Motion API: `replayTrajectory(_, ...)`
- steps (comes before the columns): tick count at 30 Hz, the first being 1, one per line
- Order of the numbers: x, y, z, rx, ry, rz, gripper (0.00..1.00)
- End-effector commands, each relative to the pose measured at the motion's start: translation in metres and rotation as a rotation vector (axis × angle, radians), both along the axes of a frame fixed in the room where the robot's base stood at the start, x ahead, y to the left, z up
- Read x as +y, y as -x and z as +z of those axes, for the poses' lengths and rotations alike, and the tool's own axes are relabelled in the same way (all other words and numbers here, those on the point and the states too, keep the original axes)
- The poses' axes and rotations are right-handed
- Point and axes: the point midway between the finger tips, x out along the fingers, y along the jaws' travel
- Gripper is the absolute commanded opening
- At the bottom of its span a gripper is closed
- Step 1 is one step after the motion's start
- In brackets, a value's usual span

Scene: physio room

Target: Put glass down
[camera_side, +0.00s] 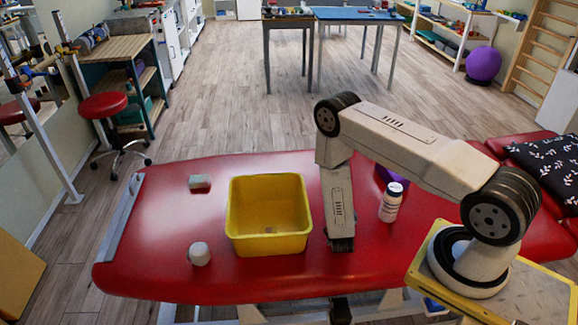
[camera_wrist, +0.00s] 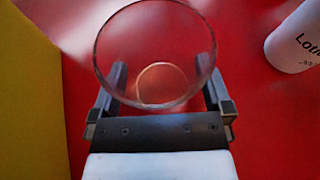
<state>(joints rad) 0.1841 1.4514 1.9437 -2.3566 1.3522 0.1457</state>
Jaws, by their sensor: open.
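A clear drinking glass (camera_wrist: 155,50) stands on the red table (camera_side: 160,250), seen from above in the wrist view with its round rim and smaller base. My gripper (camera_wrist: 166,88) is open, with one finger on each side of the glass. Whether the fingers touch it I cannot tell. In the side view my gripper (camera_side: 342,244) points down at the table, just right of the yellow bin. I cannot make out the glass in the side view.
The yellow bin (camera_side: 268,244) is close to the left of my gripper. A white lotion bottle (camera_side: 390,204) stands to the right, with a purple object (camera_side: 394,176) behind it. Two small pale objects (camera_side: 200,182) (camera_side: 199,254) lie left of the bin. The table's far left is clear.

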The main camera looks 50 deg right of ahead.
Motion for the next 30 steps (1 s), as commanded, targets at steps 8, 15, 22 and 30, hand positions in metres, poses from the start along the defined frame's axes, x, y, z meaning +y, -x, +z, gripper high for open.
replayTrajectory(8, 0.014, 0.007, 0.008, 0.000, 0.000, 0.003, 1.00)
replayTrajectory(15, 0.037, 0.021, 0.019, 0.001, -0.001, 0.004, 1.00)
replayTrajectory(22, 0.059, 0.034, 0.029, 0.001, 0.000, 0.006, 1.00)
replayTrajectory(30, 0.080, 0.047, 0.040, 0.000, 0.000, 0.004, 1.00)
